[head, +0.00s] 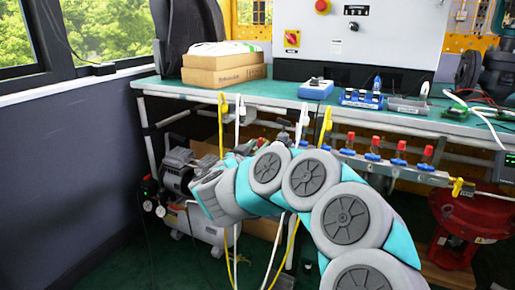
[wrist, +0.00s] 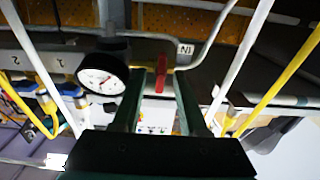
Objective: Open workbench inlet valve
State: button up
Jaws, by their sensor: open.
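A red valve handle (wrist: 162,74) shows in the wrist view beside an upside-down label reading "IN" (wrist: 186,48). It appears between the two dark green fingers of my gripper (wrist: 160,88), which are apart. I cannot tell whether either finger touches the handle. A round white-faced gauge (wrist: 100,76) is just left of the fingers. In the head view my arm reaches under the front edge of the workbench (head: 300,108); my gripper and the inlet valve are hidden there.
Several red-topped, blue-based fittings (head: 401,150) line a rail below the bench edge, with a yellow fitting (head: 457,187) at its right end. Yellow and white hoses (head: 222,125) hang near my arm. A compressor (head: 180,175) stands at left, a red round machine (head: 465,215) at right.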

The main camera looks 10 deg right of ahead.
grip_shut()
dwell(0.3)
dwell(0.3)
